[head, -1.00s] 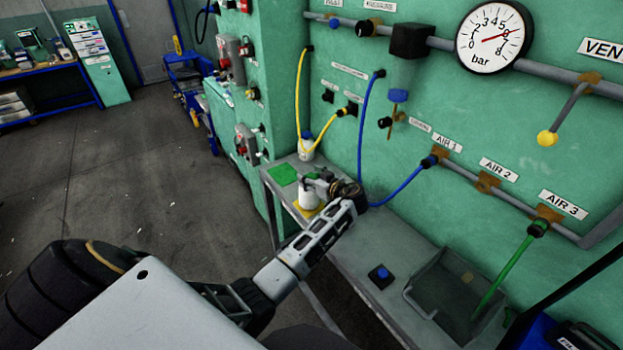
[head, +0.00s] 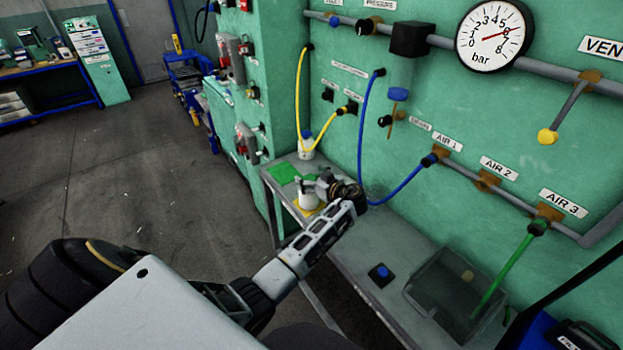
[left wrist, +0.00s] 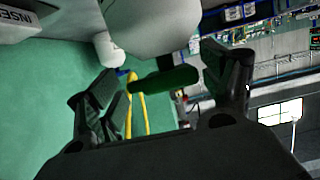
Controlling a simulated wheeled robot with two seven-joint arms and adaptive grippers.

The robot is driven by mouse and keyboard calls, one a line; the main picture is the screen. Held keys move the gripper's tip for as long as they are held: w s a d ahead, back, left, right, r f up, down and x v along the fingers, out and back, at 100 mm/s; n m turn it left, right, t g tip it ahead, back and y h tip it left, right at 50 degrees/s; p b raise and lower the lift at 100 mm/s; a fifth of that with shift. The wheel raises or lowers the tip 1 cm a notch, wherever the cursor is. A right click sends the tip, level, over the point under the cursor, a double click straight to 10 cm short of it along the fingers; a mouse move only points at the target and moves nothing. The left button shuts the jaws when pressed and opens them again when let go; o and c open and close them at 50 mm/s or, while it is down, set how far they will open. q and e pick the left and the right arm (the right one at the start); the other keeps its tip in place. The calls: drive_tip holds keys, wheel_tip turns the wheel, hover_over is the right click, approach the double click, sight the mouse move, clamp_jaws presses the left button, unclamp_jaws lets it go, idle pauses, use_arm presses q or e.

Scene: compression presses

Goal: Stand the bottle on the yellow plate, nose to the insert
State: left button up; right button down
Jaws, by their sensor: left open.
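The white bottle (head: 307,199) is at the yellow plate (head: 300,211) on the grey bench and looks roughly upright. Its base is partly hidden, so I cannot tell how exactly it sits. My left gripper (head: 322,186) is right beside the bottle's upper part, its jaws open. In the left wrist view, a large pale rounded body, apparently the bottle (left wrist: 150,25), lies beyond the spread left fingers (left wrist: 165,85), with a small white knob at its left. A label reading "INSE", cut off (left wrist: 18,14), shows at the upper left. My right gripper is not seen.
A green plate (head: 284,173) and another white bottle with a blue cap (head: 306,146) are farther back. A blue button box (head: 381,275) and a clear box (head: 450,290) stand nearer right. Yellow (head: 299,95) and blue (head: 362,130) hoses hang by the green wall.

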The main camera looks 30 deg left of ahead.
use_arm(q)
drive_tip(key=shift+r, duration=0.1)
drive_tip(key=shift+s+d+r, duration=0.1)
drive_tip(key=shift+s+d, duration=0.05)
drive_tip(key=shift+d, duration=0.4)
drive_tip(key=b+v, duration=0.2)
drive_tip(key=v, duration=0.8)
drive_tip(key=shift+s+d+r, duration=0.2)
drive_tip(key=shift+s+d, duration=0.05)
drive_tip(key=shift+d, duration=0.05)
idle(0.7)
